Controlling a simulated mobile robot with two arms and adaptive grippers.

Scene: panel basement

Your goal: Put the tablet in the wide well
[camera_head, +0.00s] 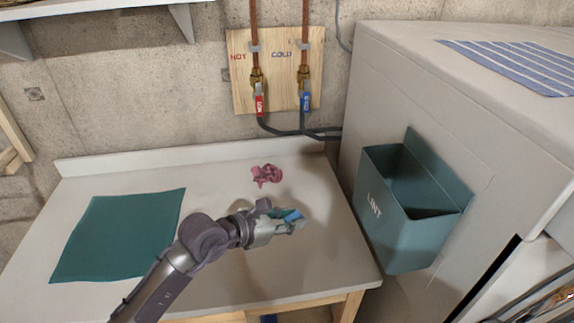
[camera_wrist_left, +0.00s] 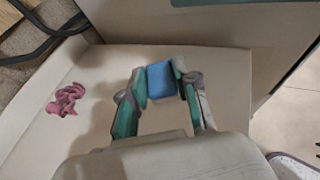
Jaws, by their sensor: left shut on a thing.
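My left gripper (camera_head: 292,220) is shut on a blue block, which I take to be the tablet. The blue tablet (camera_wrist_left: 161,80) shows between its two teal fingertips (camera_wrist_left: 161,84) in the left wrist view. In the head view the gripper is over the right part of the white counter (camera_head: 225,275), apart from the lint bin; the fingers hide most of the tablet there. I cannot make out a wide well in either view. My right gripper is not in view.
A crumpled pink cloth (camera_head: 266,175) lies on the counter behind the gripper. A teal mat (camera_head: 118,237) lies at the left. A teal lint bin (camera_head: 400,220) hangs on the white appliance (camera_head: 400,80) at the right. A striped cloth (camera_head: 515,65) lies on top.

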